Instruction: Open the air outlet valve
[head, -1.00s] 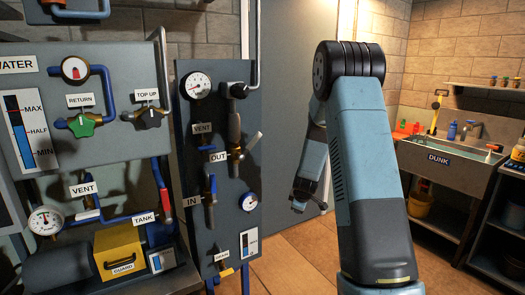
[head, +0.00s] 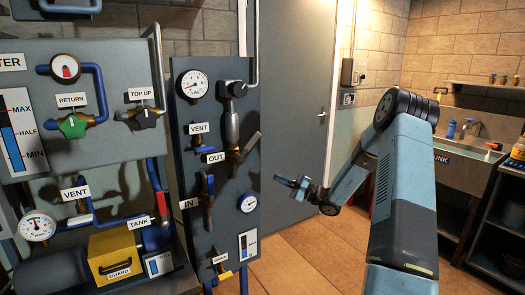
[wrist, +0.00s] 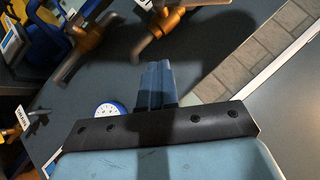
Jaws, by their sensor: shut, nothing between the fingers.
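The air panel (head: 180,231) stands left of centre in the head view. The outlet valve (head: 234,157) sits beside the OUT label (head: 216,157). Its grey lever (head: 251,143) slants up to the right. My gripper (head: 279,180) is shut and empty. In the head view it appears right of the panel and below the lever, apart from both. In the wrist view my closed fingers (wrist: 157,85) point up the picture towards the brass valves. The nearest, seemingly the outlet valve (wrist: 155,43), lies just beyond the fingertips without visible contact; its label is cut off.
The IN valve (head: 207,190) is below left of the outlet valve. A small blue gauge (head: 248,203) sits below right; it also shows in the wrist view (wrist: 109,110). The tank unit (head: 117,256) stands left. Floor (head: 305,240) is clear before the door (head: 300,100).

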